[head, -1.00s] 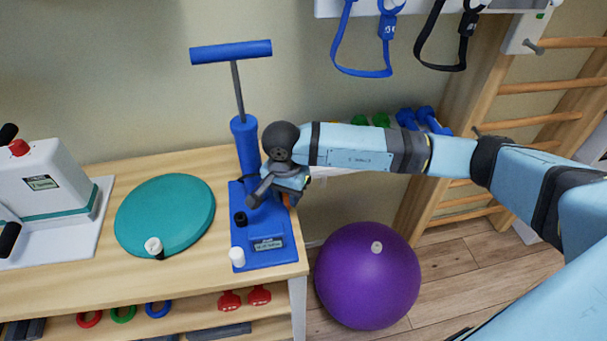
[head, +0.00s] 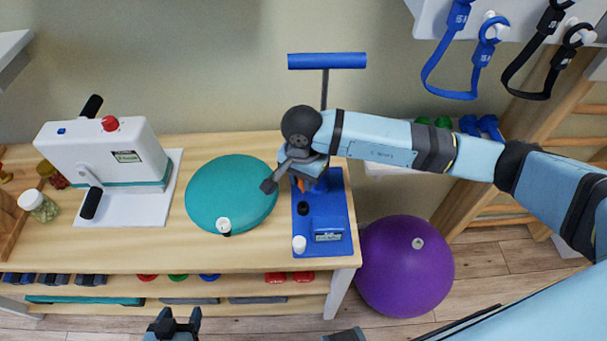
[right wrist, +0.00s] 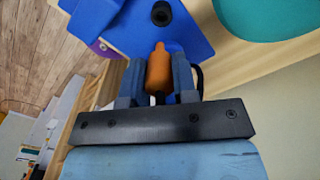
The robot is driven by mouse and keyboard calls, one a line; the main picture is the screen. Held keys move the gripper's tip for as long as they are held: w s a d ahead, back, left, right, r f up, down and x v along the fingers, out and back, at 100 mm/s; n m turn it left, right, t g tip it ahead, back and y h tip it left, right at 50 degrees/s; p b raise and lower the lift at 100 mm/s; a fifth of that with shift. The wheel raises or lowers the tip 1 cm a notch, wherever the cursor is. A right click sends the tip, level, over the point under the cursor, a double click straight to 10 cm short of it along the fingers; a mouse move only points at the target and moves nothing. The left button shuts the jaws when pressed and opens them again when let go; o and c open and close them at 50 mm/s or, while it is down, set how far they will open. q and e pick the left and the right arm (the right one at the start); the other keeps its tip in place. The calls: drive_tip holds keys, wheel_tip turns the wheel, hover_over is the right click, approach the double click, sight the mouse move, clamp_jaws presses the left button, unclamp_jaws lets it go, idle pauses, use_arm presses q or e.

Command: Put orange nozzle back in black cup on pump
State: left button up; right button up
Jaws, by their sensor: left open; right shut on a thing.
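The blue pump stands on a blue base (head: 340,243) at the table's right end; its T-handle (head: 327,61) points up. The small black cup (head: 303,208) is on the base and also shows in the right wrist view (right wrist: 161,15). My right gripper (head: 298,182) is shut on the orange nozzle (right wrist: 159,72), held between both fingers with its narrow tip toward the cup. The nozzle is apart from the cup in the picture; its height above the base is unclear. My right arm hides part of the pump barrel. My left gripper (head: 180,320) is open and empty at the bottom edge.
A white cap (head: 299,244) stands at the base's front left. A teal disc (head: 232,192) lies left of the pump, and a white device (head: 105,155) stands farther left. A purple ball (head: 405,265) is on the floor to the right. Straps hang upper right.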

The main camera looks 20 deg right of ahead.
sight(303, 191)
drive_tip(key=shift+f+b, duration=1.05)
drive_tip(key=shift+f, duration=1.95)
drive_tip(key=shift+f+b, duration=1.45)
drive_tip(key=shift+b, duration=0.1)
drive_tip(key=o, duration=1)
drive_tip(key=shift+r, duration=0.15)
drive_tip(key=shift+r+p, duration=1.5)
drive_tip(key=shift+r, duration=1.9)
